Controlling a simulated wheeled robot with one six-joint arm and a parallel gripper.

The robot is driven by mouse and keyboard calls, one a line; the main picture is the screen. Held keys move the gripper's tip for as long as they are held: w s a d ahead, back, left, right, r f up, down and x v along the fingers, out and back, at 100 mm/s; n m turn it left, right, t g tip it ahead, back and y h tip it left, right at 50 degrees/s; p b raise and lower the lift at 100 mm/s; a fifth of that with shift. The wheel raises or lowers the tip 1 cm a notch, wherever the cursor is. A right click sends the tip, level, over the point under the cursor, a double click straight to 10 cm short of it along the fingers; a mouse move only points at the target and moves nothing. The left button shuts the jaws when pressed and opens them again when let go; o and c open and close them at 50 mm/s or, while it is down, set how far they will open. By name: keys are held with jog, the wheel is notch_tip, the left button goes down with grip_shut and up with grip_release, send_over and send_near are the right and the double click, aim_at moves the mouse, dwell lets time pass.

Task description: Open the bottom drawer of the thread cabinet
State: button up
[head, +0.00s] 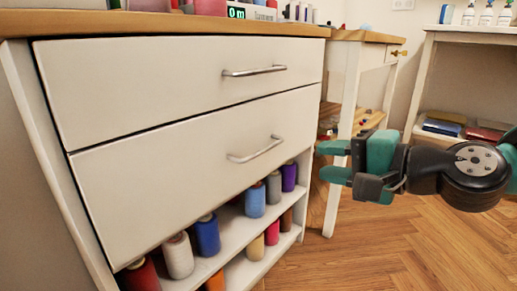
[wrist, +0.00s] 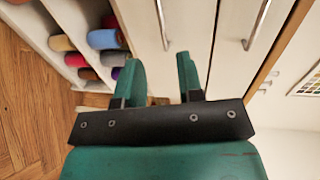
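The white thread cabinet has two drawers, both closed, with open thread shelves below. The bottom drawer (head: 180,175) has a silver bar handle (head: 255,149); the top drawer (head: 180,84) has a similar handle (head: 254,71). My gripper (head: 326,162) is to the right of the bottom drawer's handle in the head view, apart from it, with its two teal fingers spread and nothing between them. In the wrist view, my open gripper (wrist: 156,75) points toward the cabinet. The bottom drawer's handle (wrist: 162,22) appears ahead, between and beyond the fingertips, and the top handle (wrist: 257,24) is to the right.
Thread spools (head: 208,235) stand on the open shelves (head: 231,236) under the drawers. A white table (head: 349,90) with a wooden top stands behind my gripper, and a shelf unit (head: 424,82) is at the far right. The wooden floor (head: 400,255) in front is clear.

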aim_at(261, 153)
jog(key=p+x, duration=0.9)
jog(key=x, duration=0.5)
jog(key=shift+w+a, duration=0.15)
jog(key=shift+a, duration=0.25)
jog(key=shift+w+a+f, duration=0.15)
jog(key=shift+w+a, duration=0.1)
jog(key=shift+a, duration=0.05)
jog(key=shift+c, duration=0.4)
grip_shut()
